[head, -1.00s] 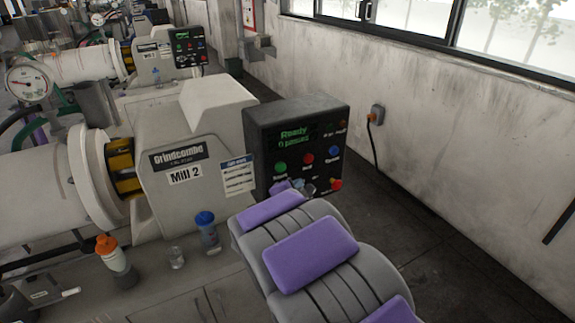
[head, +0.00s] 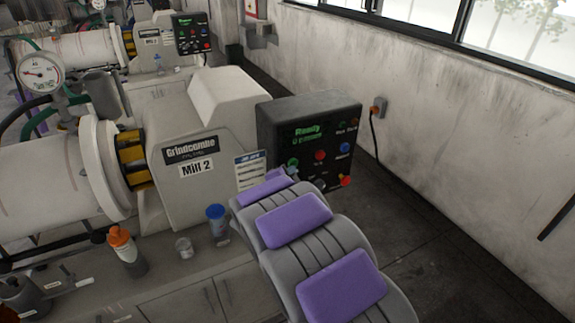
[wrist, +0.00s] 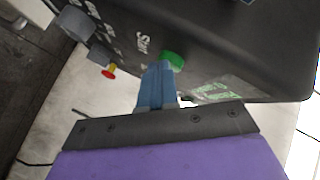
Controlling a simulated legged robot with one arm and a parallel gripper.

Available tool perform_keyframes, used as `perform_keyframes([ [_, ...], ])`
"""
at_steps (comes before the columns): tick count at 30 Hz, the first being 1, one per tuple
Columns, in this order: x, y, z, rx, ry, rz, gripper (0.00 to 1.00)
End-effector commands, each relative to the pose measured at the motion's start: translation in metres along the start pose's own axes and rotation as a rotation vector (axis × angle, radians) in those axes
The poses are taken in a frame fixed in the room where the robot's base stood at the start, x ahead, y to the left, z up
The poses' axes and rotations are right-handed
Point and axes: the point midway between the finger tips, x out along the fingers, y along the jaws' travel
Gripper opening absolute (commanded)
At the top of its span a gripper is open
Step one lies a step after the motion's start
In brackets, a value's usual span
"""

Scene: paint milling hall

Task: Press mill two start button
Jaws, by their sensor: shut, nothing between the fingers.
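The mill two control panel (head: 268,122) is a dark box beside the body marked Mill 2 (head: 198,167). Its lit display has green text that looks like "Ready". The green start button (head: 293,162) shows at the panel's lower left, just above my arm; red and blue buttons lie to its right. In the wrist view, the green button (wrist: 174,61) stands by the word Start. My gripper (wrist: 158,68) is shut and empty, its blue fingertips overlapping the button's edge. I cannot tell whether they touch it. My arm mostly hides the gripper in the head view.
A red-and-yellow button (wrist: 109,71) and a grey knob (wrist: 75,22) stick out from the panel. An orange-capped bottle (head: 125,250), a glass (head: 184,248) and a blue-capped bottle (head: 217,222) stand on the bench. A wall socket (head: 379,107) with a cable is at right.

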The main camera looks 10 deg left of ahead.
Motion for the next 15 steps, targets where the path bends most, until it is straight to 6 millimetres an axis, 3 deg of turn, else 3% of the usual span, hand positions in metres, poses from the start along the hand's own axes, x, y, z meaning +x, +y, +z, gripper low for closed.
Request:
perform_keyframes([
  [7, 0.002, 0.004, -0.017, 0.015, 0.001, 0.002, 0.00],
  [15, 0.001, 0.001, -0.003, 0.002, 0.002, 0.002, 0.00],
])
